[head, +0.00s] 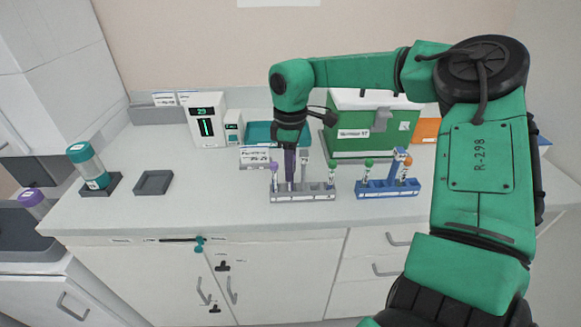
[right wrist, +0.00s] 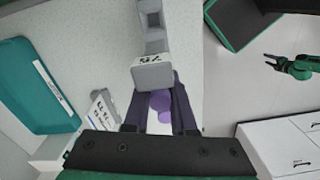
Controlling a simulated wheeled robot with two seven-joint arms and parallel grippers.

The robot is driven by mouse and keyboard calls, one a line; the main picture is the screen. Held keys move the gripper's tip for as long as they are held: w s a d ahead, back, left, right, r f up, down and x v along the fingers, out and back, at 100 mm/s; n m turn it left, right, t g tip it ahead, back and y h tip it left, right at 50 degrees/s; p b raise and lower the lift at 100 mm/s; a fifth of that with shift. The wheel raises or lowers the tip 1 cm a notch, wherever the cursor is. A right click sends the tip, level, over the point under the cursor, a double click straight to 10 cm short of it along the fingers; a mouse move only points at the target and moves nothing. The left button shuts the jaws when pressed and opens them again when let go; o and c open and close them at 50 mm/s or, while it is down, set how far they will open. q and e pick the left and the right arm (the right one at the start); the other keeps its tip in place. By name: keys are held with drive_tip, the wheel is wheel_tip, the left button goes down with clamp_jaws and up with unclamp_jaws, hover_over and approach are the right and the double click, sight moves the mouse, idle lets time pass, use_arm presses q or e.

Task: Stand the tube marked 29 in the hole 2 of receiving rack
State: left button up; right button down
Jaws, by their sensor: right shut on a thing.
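My right gripper (head: 290,184) points down over the grey rack (head: 318,197), its dark fingers shut on a purple-capped tube. In the right wrist view a purple cap (right wrist: 160,101) shows between the fingers, with another purple shape just below it; the tube's body is hidden. Another purple-capped tube (head: 274,176) stands left of the fingers at the grey rack. A green-capped tube (head: 332,172) stands at its right part. The blue rack (head: 376,190) holds a green-capped tube and an orange-capped tube. No tube number is legible. My left gripper (right wrist: 271,61) is small at the right wrist view's edge.
A white device (head: 206,120) at the back left shows 29. A green box (head: 365,125) and a teal tray (head: 262,132) stand behind the racks. A teal-capped jar (head: 90,165) and an empty dark tray (head: 153,182) are at the left. The counter between is clear.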

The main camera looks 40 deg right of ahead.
drive_tip(key=shift+f+b, duration=0.35)
drive_tip(key=shift+f, duration=0.05)
drive_tip(key=c, duration=0.7)
unclamp_jaws()
drive_tip(key=shift+o, duration=0.2)
drive_tip(key=shift+r, duration=0.1)
drive_tip(key=shift+r, duration=0.4)
wheel_tip(320, 180, up, 14)
drive_tip(key=b, duration=0.1)
drive_tip(key=shift+f, duration=0.2)
